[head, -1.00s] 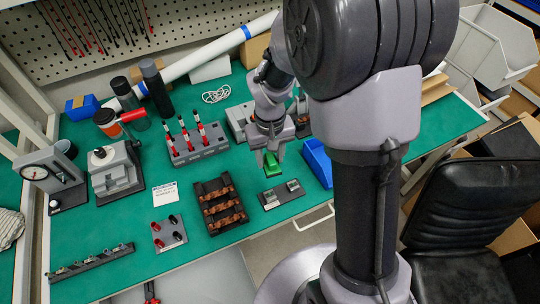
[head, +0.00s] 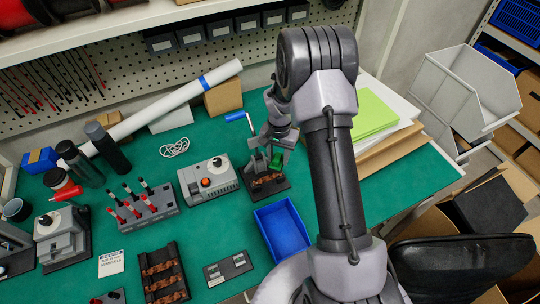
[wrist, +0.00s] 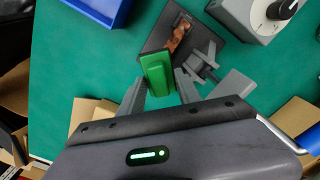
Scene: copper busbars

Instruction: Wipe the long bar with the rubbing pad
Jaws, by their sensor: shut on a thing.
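My gripper (head: 274,156) is shut on a green rubbing pad (head: 276,162). The pad also shows between the fingers in the wrist view (wrist: 157,75). A copper bar (head: 267,181) lies on a dark fixture plate (head: 284,190) beneath my gripper; it also appears in the wrist view (wrist: 180,35). The pad hides one end of the bar there. I cannot tell whether pad and bar touch. Several copper bars (head: 163,272) lie in a dark rack (head: 146,262) at the front left. I cannot tell which bar is the long one by comparison.
A blue tray (head: 270,240) stands in front of the fixture. A grey box with a dial (head: 208,180) is left of it. A blue handle (head: 235,116) rises close to my gripper. Green sheets (head: 372,110) lie at the right.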

